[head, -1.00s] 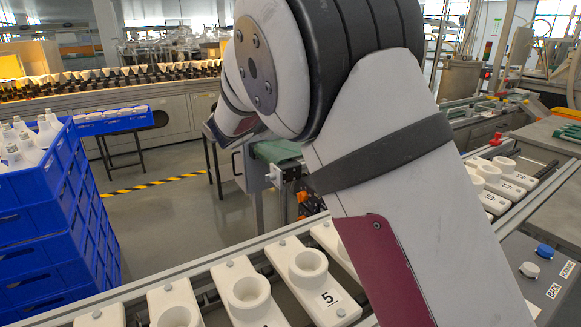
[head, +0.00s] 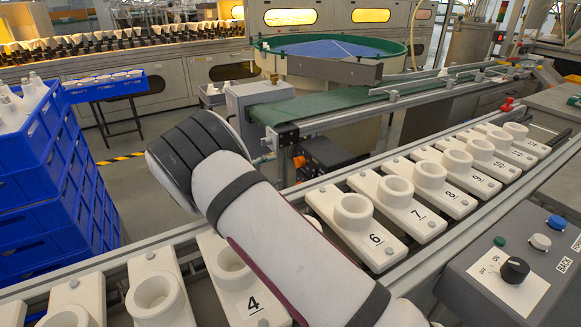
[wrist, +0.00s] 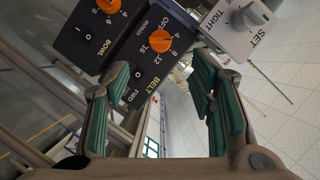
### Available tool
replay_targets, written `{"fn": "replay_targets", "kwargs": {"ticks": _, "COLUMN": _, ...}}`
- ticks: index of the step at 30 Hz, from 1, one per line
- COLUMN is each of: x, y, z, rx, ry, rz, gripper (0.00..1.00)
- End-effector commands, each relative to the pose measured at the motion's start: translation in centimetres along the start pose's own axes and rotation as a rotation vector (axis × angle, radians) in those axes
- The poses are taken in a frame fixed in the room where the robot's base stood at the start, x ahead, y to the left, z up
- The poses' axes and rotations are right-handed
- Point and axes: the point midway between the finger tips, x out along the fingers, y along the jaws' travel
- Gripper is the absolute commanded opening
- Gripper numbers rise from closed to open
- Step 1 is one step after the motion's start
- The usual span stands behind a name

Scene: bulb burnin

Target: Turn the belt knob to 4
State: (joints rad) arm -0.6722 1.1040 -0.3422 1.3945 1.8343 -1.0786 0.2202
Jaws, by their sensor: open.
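The belt knob (wrist: 161,40) is an orange dial on a black control panel (wrist: 147,75) in the wrist view, near the top. It sits by the word BELT, with OFF, m/min and numbers printed around it. I cannot tell which mark it points to. My gripper (wrist: 165,80) is open and empty, its green-padded fingers apart below the panel in the picture. The knob lies above the gap between the fingers, apart from them as far as I can see. In the head view my arm hides the gripper, and the belt knob cannot be made out with certainty.
A similar orange bowl knob (wrist: 106,5) is beside the belt knob. A pale box with a grey SET knob (wrist: 248,17) is at the upper right. A green conveyor belt (head: 330,106) runs behind my arm. Numbered white holders (head: 372,228) line the front rail. Blue crates (head: 45,215) stand left.

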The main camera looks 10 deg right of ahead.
Motion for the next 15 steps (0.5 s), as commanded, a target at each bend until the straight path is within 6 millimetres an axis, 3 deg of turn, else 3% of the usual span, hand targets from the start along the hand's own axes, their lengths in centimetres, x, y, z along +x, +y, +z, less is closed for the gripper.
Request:
{"fn": "replay_targets", "kwargs": {"ticks": 9, "x": 6.4, "y": 0.2, "z": 0.1, "rx": -0.001, "ry": 0.002, "rz": 0.000, "gripper": 0.50}}
{"fn": "replay_targets", "kwargs": {"ticks": 15, "x": 9.1, "y": 0.1, "z": 0.1, "rx": -0.001, "ry": 0.000, "rz": -0.001, "gripper": 0.50}}
